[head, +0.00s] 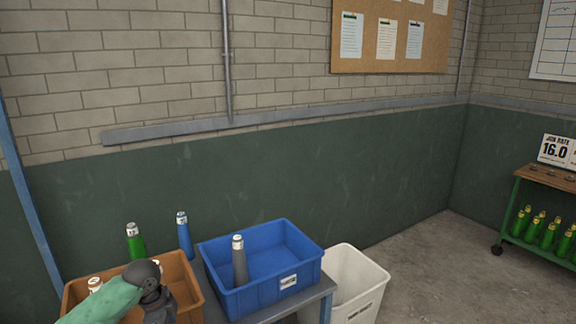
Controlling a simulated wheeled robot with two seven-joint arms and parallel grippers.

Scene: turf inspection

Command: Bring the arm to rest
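My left arm comes in at the lower left as a green link and a dark grey joint. It lies in front of the orange-brown crate (76,291), and its dark end runs down to the bottom edge of the head view. I see no fingertips of my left gripper. My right arm and gripper do not show.
A blue crate (303,276) on a grey table (327,290) holds a grey bottle (239,262). A green bottle (136,243) and a blue bottle (184,237) stand behind the orange-brown crate. A white bin (362,285) is beside the table. A cart (537,248) holds several green bottles.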

